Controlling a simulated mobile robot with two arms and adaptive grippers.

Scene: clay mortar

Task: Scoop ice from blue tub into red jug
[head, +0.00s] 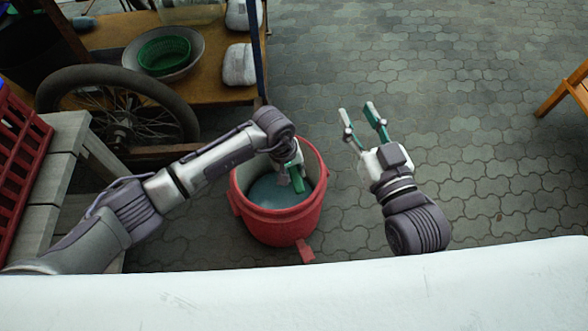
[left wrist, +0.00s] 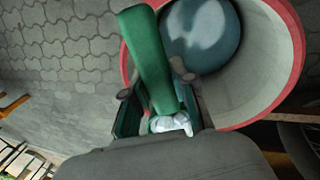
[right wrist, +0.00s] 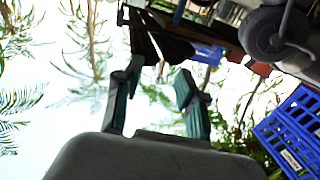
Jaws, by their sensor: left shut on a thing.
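The red jug (head: 277,226), a round vessel with a pale inside, stands on the paving in the head view. A blue-grey round surface shows inside it; I cannot tell whether it is the floor or contents. My left gripper (head: 291,180) points down into its mouth. It is shut on a long green thing (left wrist: 150,60), perhaps a scoop handle; its far end is hard to make out. A small white patch (left wrist: 170,122) lies between the fingers. My right gripper (head: 358,110) is open and empty, right of the jug. I cannot make out a blue tub or ice.
A wooden cart with a wheel (head: 118,105) carries a metal bowl (head: 193,68) with a green basket (head: 164,54). A red crate (head: 14,160) is at the left. A blue crate (right wrist: 290,130) shows in the right wrist view. Paving at the upper right is clear.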

